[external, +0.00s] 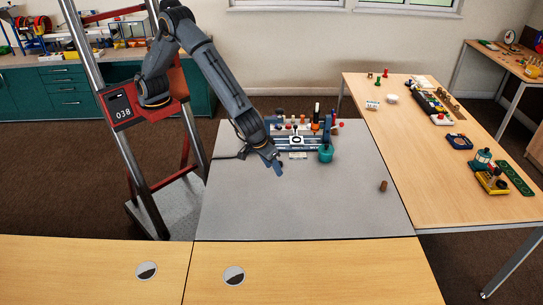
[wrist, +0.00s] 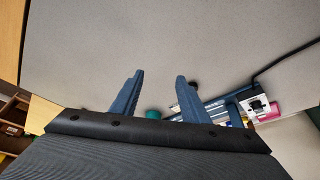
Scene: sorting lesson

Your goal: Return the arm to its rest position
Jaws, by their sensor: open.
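My arm reaches from its column at the upper left of the external view over the grey table (external: 290,210). My gripper (external: 279,171) is above the table's left middle part, in front of a blue rack (external: 309,141). In the wrist view my gripper (wrist: 158,92) shows two blue fingers spread apart with nothing between them. The grey tabletop (wrist: 150,40) fills most of that view beyond the fingers. How high the fingertips are above the tabletop is hard to tell.
A teal container (external: 326,153) stands at the rack's right end. A small brown cylinder (external: 383,186) stands alone toward the grey table's right edge. A wooden table (external: 420,150) with many small items is at the right. The grey table's front half is clear.

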